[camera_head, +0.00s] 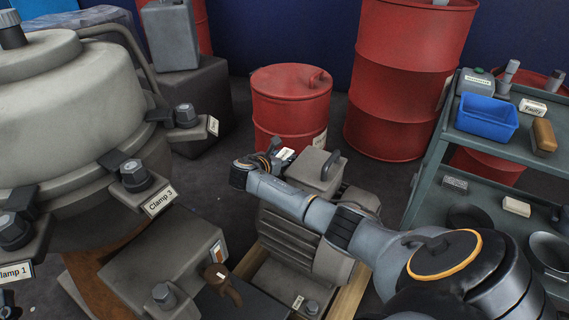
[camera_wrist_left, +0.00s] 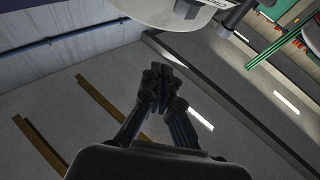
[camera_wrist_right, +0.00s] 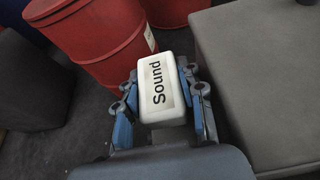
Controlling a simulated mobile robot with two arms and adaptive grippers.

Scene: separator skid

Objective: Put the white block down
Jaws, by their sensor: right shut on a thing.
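The white block (camera_wrist_right: 162,90), labelled "Sound", is between the fingers of my right gripper (camera_wrist_right: 165,97) in the right wrist view. The gripper is shut on it. In the head view a small pale part of the block (camera_head: 286,153) shows beside my right gripper (camera_head: 272,152), above the grey motor (camera_head: 300,240) and in front of the short red drum. Whether the block touches anything below is hidden. My left gripper (camera_wrist_left: 160,88) shows in the left wrist view with its fingers together and nothing visible between them. It is out of the head view.
A grey cart (camera_head: 428,165) at the right carries a blue bin (camera_head: 487,117), a block labelled "Faulty" (camera_head: 532,107), a brown block (camera_head: 545,137) and a pale block (camera_head: 517,206). Red drums (camera_head: 290,95) stand behind. A large pale vessel (camera_head: 65,110) with clamps fills the left.

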